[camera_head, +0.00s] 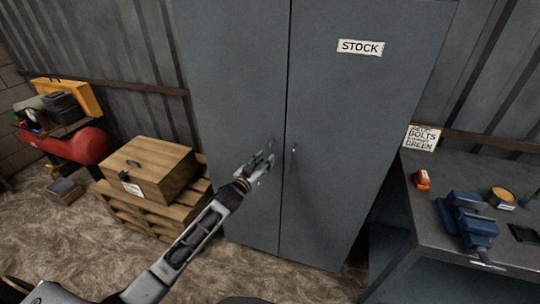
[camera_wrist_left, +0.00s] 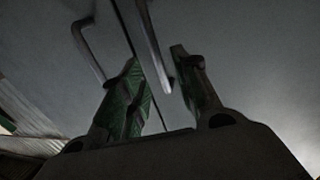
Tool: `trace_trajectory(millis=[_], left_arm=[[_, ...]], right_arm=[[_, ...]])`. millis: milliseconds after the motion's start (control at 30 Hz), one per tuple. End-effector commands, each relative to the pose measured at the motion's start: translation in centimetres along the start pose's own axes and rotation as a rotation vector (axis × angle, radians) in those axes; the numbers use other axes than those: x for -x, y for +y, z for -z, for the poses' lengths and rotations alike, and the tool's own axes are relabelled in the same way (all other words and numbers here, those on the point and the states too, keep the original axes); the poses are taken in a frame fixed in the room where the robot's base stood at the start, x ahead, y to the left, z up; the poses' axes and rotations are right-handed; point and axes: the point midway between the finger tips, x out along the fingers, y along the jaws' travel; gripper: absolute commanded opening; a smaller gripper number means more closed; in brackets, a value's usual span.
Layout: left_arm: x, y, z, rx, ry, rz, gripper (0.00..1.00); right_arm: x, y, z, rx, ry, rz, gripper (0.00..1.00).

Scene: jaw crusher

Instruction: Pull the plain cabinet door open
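The grey cabinet has two doors with a seam between them. The plain left door (camera_head: 235,80) has no label and looks shut; the right door (camera_head: 350,130) carries a STOCK label. The right door's handle (camera_head: 293,162) stands just right of the seam. My left gripper (camera_head: 266,163) is in front of the plain door, left of the seam, and partly hides that door's handle. In the left wrist view, its two fingers (camera_wrist_left: 160,85) are apart, with the nearer bar handle (camera_wrist_left: 152,45) seen between them. A second handle (camera_wrist_left: 90,52) is across the seam. Contact cannot be told.
A wooden box (camera_head: 150,168) sits on a pallet (camera_head: 150,215) left of the cabinet, beside a red compressor (camera_head: 80,145). A workbench (camera_head: 440,225) with a blue vise (camera_head: 467,218) stands at right. Floor in front of the cabinet is clear.

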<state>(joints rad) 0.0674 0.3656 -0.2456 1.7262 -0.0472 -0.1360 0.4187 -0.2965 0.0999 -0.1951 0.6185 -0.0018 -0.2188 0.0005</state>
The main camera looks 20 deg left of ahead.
Motion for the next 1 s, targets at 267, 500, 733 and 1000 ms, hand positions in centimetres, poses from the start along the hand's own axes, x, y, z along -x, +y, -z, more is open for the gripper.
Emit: trace_trajectory(millis=[267, 500, 733, 1000], left_arm=[[-2.3, 0.0, 0.1, -0.002, 0.001, 0.0, 0.31], [-3.8, 0.0, 0.1, -0.001, 0.001, 0.0, 0.31], [-4.4, 0.0, 0.1, -0.001, 0.001, 0.0, 0.31], [-4.5, 0.0, 0.1, -0.001, 0.001, 0.0, 0.31]], right_arm=[[0.1, 0.0, 0.7, 0.0, 0.008, 0.0, 0.4], [0.1, -0.1, 0.7, 0.0, 0.009, 0.001, 0.4], [0.1, -0.1, 0.7, 0.0, 0.008, 0.001, 0.4], [0.2, -0.2, 0.4, 0.0, 0.005, 0.002, 0.4]])
